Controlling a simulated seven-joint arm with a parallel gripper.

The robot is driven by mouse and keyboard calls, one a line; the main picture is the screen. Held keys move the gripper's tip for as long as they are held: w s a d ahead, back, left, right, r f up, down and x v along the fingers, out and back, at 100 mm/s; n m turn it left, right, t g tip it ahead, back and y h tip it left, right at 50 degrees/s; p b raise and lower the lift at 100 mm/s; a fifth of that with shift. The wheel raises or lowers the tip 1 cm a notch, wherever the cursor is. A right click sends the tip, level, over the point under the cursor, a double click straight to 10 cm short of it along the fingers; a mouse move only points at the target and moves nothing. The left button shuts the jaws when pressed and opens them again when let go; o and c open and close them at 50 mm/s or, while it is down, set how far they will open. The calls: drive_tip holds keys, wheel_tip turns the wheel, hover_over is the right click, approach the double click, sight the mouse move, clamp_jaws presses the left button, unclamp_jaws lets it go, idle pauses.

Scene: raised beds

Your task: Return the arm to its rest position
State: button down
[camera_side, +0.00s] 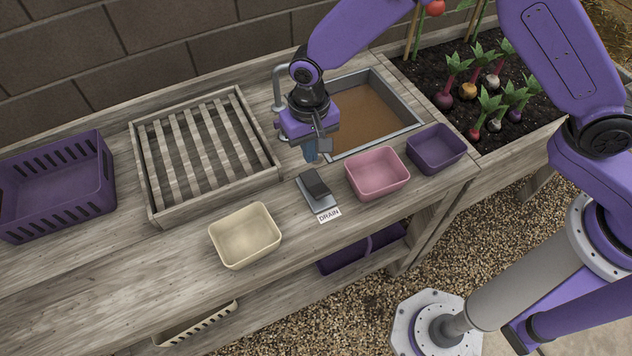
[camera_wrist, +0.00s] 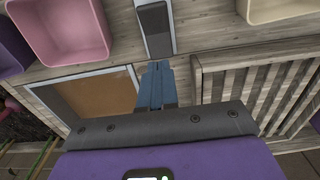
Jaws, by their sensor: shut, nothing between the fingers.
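My purple arm reaches over the wooden bench from the right. My gripper (camera_side: 311,157) hangs above the bench between the slatted rack and the sink. Its blue fingers are together with nothing between them. They also show in the wrist view (camera_wrist: 157,72), pointing toward the drain pedal. The dark drain pedal (camera_side: 315,185) on its grey plate lies just in front of the gripper, beside a label reading DRAIN. The pedal also shows in the wrist view (camera_wrist: 153,22). The fingers look apart from it.
The sink (camera_side: 413,118) holds brown, murky contents, with a tap behind my gripper. A pink bin (camera_side: 377,190), a purple bin (camera_side: 436,164) and a cream bin (camera_side: 268,252) stand along the front. The slatted rack (camera_side: 160,215) and purple crate (camera_side: 100,160) are left. A vegetable bed (camera_side: 425,70) is right.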

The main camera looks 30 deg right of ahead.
drive_tip(key=shift+r, duration=0.45)
drive_tip(key=s+d+r+n, duration=0.5)
drive_tip(key=s+d+r, duration=0.4)
drive_tip(key=d+r, duration=0.15)
drive_tip(key=s+d+r+n, duration=0.2)
drive_tip(key=s+d+n, duration=0.1)
drive_tip(key=s+d, duration=0.5)
drive_tip(key=s+d+r+n, duration=0.3)
drive_tip(key=s+d+n, duration=0.1)
drive_tip(key=s+d, duration=0.4)
drive_tip(key=shift+d+n, duration=0.3)
drive_tip(key=shift+d, duration=0.55)
